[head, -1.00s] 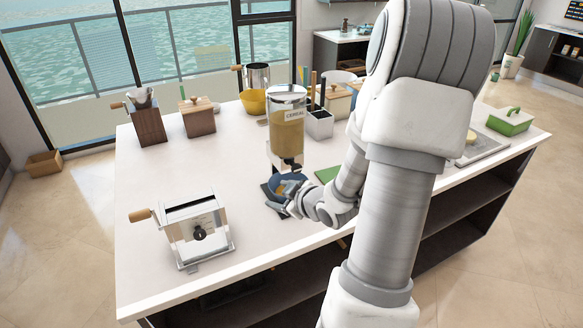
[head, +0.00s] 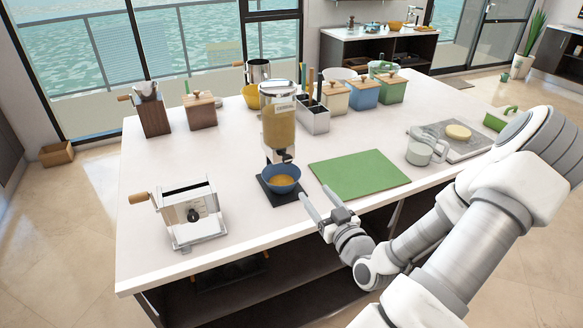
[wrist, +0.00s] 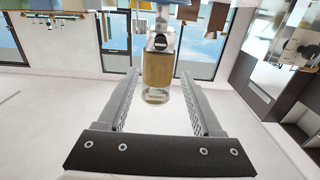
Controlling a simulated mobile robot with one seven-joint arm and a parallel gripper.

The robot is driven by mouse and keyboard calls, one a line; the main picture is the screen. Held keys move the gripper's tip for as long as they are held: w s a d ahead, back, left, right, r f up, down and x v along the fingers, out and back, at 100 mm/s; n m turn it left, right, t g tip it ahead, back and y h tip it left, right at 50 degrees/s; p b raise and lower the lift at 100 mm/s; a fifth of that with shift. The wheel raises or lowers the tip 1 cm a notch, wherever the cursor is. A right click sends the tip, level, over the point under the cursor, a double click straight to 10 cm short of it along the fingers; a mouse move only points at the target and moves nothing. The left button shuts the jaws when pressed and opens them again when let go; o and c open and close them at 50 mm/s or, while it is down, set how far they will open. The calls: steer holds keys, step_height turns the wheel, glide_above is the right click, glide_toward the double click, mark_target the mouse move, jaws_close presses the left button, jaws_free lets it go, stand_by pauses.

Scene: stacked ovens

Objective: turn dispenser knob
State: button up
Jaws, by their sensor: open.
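The cereal dispenser (head: 279,124), a clear container of tan cereal on a stand, is upright on the white island counter. Its dark knob (head: 286,156) is low on the front, under the container. A blue bowl (head: 281,187) sits beneath the outlet on the dark base and has cereal in it. My gripper (head: 316,194) is open and empty at the counter's front edge, to the right of the bowl and apart from it. In the wrist view the dispenser (wrist: 158,70) appears upside down, beyond and between my open fingers, with its knob (wrist: 160,43) visible.
A green cutting board (head: 360,173) lies right of the dispenser. A metal box with a wooden-handled crank (head: 190,213) stands to the left. A utensil holder (head: 314,120) and lidded boxes stand behind. The counter left of the dispenser is mostly clear.

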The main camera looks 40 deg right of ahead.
steer(key=w+b, duration=0.1)
steer(key=b, duration=0.7)
glide_toward(288, 160)
steer(key=x, duration=0.8)
steer(key=shift+w+d, duration=0.1)
jaws_close()
